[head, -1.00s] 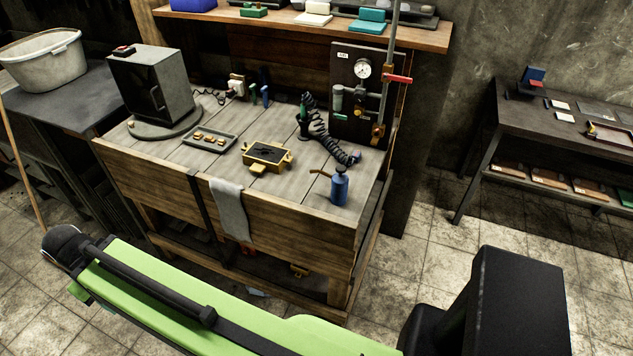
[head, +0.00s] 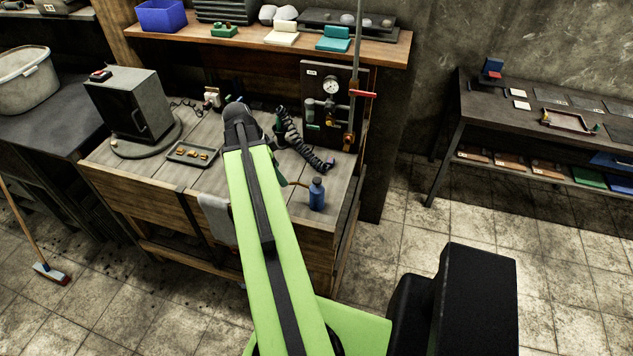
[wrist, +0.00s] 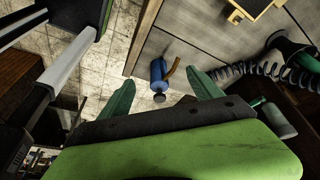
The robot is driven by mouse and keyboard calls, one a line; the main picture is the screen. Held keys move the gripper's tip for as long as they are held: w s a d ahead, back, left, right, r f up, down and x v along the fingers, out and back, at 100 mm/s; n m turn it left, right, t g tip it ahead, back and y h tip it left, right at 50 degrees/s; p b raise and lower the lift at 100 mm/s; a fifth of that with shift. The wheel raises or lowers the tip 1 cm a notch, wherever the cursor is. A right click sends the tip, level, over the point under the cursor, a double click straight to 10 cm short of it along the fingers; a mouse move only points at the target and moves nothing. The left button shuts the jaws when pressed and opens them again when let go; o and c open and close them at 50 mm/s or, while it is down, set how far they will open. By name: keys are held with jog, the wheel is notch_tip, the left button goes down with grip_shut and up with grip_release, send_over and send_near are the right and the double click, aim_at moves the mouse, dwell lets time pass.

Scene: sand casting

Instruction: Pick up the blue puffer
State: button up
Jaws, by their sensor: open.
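The blue puffer (head: 317,194) stands upright on the workbench (head: 205,181) near its front right corner, with a brown spout pointing left in the head view. In the wrist view the puffer (wrist: 157,72) is seen from above, near the bench edge, with its dark top toward me and its spout to the right. My gripper (wrist: 159,80) is open, its two green fingers spread to either side of the puffer in the picture. It is empty and looks to be above the puffer, not touching it.
A black corrugated hose (head: 297,143) and a gauge panel (head: 330,90) with a vertical pipe stand behind the puffer. A small tray (head: 192,154) and a grey box (head: 130,105) are on the bench's left. A yellow frame (wrist: 250,8) shows in the wrist view. Tiled floor lies open at right.

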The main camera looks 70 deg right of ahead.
aim_at(311, 188)
jog(key=s+d+r+m, duration=0.2)
jog(key=s+d+m, duration=0.1)
jog(key=s, duration=0.2)
jog(key=b+x, duration=0.3)
jog(key=x, duration=0.1)
jog(key=b+x, duration=0.8)
jog(key=shift+w+a+f, duration=0.15)
jog(key=shift+a+f, duration=0.1)
jog(key=shift+a, duration=0.05)
jog(key=shift+s+d+f, duration=0.1)
jog(key=shift+s+f, duration=0.1)
jog(key=shift+r, duration=0.1)
jog(key=b+x, duration=0.5)
jog(key=shift+s+d, duration=0.1)
jog(key=shift+s, duration=0.2)
jog(key=shift+r+g, duration=0.15)
jog(key=shift+g, duration=0.15)
grip_shut()
